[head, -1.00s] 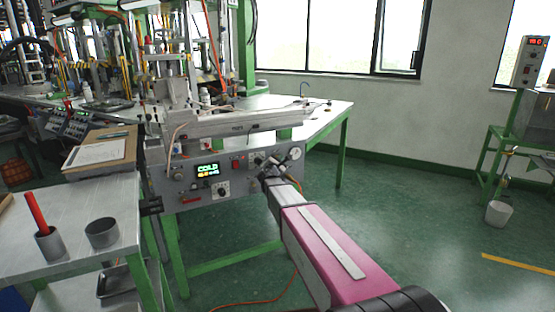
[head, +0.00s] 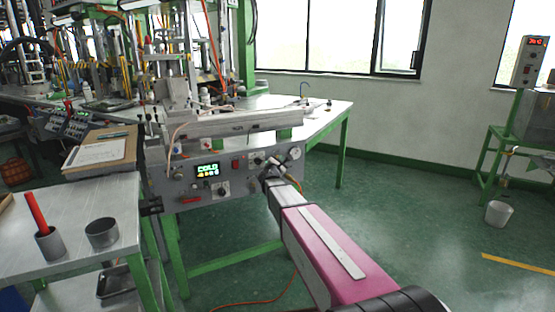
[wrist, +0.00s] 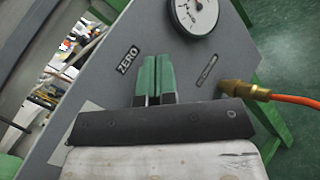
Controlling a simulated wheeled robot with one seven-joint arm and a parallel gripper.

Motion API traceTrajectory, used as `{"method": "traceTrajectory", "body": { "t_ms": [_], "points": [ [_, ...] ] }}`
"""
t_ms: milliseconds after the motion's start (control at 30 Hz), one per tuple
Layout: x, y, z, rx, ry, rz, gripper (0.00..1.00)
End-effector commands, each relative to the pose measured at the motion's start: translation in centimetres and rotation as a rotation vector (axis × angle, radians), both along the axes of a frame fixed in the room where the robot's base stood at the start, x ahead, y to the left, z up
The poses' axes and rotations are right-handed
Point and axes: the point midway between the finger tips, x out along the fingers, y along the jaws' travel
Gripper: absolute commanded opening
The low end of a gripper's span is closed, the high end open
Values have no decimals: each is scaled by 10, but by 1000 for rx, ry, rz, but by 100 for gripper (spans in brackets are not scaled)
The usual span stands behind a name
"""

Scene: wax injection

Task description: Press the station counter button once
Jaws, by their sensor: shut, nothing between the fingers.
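The grey station control panel (head: 225,180) faces me, with a lit display (head: 207,170) showing green text over smaller yellow characters. My gripper (wrist: 156,62) is shut and empty, its two green fingers side by side at the panel face in the wrist view. It also shows in the head view (head: 266,166), at the panel's right part below the gauge. A "ZERO" label (wrist: 128,60) is just left of the fingers. No button shows clearly in the wrist view; the fingers hide the panel behind them. I cannot tell whether they touch it.
A round gauge (wrist: 194,14) is above and right of the fingers. A brass fitting (wrist: 243,90) with an orange hose (wrist: 297,100) sticks out to the right. A side table (head: 75,215) with cups stands left. The floor on the right is mostly clear.

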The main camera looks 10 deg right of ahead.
Motion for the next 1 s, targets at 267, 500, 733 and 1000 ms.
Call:
{"method": "traceTrajectory", "body": {
  "t_ms": [267,500,733,1000],
  "points": [
    [-7,-2,0,0,0,0,0],
    [-8,-3,0,0,-1,-1,0],
    [-23,-8,0,-1,0,-1,0],
    [-45,-15,0,-1,0,0,0]
  ]
}}
